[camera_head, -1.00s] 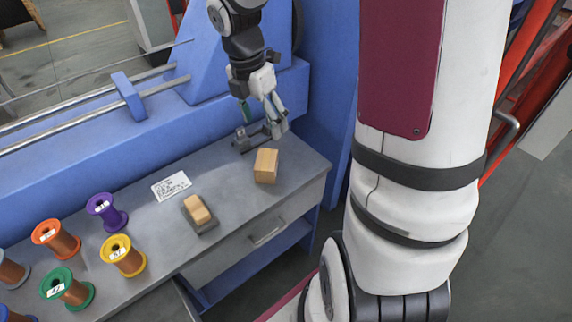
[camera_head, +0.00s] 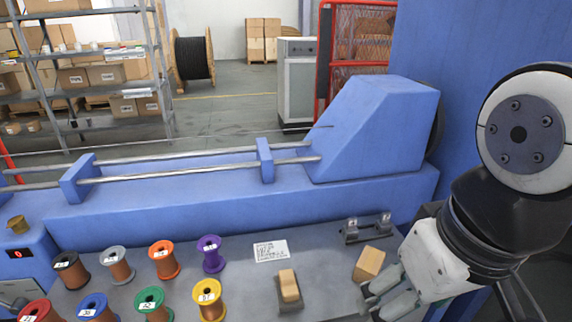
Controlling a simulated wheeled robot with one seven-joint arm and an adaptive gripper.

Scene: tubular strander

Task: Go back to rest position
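My gripper (camera_head: 381,300) is at the lower right, over the right end of the grey worktop (camera_head: 325,262). Its two pale fingers point down and left, with a gap between them and nothing seen in it. The fingers look open. A wooden block (camera_head: 369,263) stands on the worktop just behind and left of the fingers, apart or nearly so. My arm covers the worktop's right end.
Several labelled wire spools, including a purple one (camera_head: 211,254) and a yellow one (camera_head: 209,299), stand at left. A wooden-topped block (camera_head: 289,286), a label card (camera_head: 270,250) and a metal fixture (camera_head: 367,229) are on the worktop. The blue machine (camera_head: 376,130) rises behind.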

